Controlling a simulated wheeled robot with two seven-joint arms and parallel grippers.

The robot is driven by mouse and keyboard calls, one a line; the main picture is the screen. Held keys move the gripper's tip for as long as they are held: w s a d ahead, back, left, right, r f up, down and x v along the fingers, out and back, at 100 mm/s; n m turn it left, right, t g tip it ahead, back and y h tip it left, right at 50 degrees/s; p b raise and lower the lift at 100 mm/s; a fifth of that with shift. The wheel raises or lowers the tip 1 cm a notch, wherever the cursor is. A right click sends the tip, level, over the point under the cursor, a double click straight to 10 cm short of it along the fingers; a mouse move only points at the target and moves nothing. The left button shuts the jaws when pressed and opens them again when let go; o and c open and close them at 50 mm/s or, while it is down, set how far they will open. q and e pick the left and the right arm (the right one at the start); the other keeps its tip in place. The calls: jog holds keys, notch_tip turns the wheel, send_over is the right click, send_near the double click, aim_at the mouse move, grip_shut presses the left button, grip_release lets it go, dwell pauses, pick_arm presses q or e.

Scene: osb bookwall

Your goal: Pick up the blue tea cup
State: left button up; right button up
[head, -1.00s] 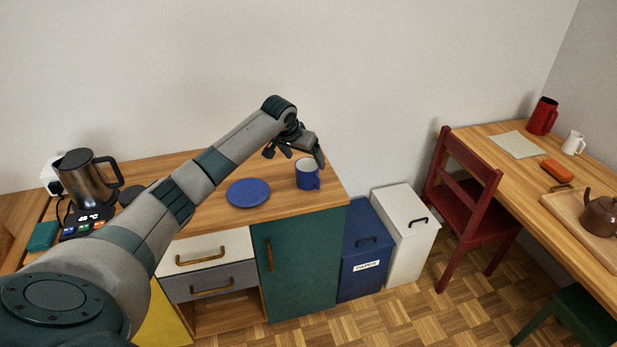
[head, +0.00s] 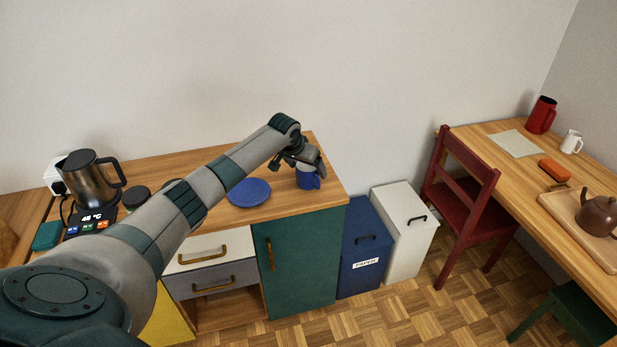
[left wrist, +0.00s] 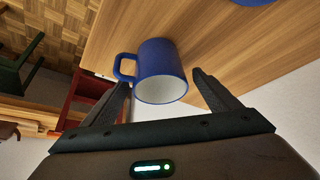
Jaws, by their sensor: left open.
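The blue tea cup (head: 308,180) stands upright near the right end of the wooden counter, with a pale inside. In the left wrist view the cup (left wrist: 160,70) shows between and just beyond the two fingers, its handle on the left side. My left gripper (head: 308,168) is open above and around the cup's top in the head view, hiding part of its rim. In the left wrist view the open gripper (left wrist: 162,92) has nothing clamped, and a gap shows beside the finger on the right. My right gripper is in neither view.
A blue saucer (head: 249,192) lies left of the cup. A kettle (head: 92,178) stands at the counter's left. Beyond the counter's right edge are a blue bin (head: 362,250), a white bin (head: 405,232) and a red chair (head: 468,205).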

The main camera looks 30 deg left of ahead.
pick_arm(q)
jog(key=c, duration=1.2)
jog(key=shift+r, duration=0.15)
jog(key=shift+r+b, duration=0.3)
jog(key=shift+r, duration=0.1)
jog(key=s+d+r+b, duration=0.1)
jog(key=d+r, duration=0.2)
jog(key=s+d+r+b, duration=0.1)
jog(key=d+r+b, duration=0.1)
jog(key=d+r, duration=0.1)
jog(key=s+d+r+b, duration=0.1)
jog(key=d+r, duration=0.3)
jog(key=d, duration=0.1)
jog(key=shift+d, duration=0.1)
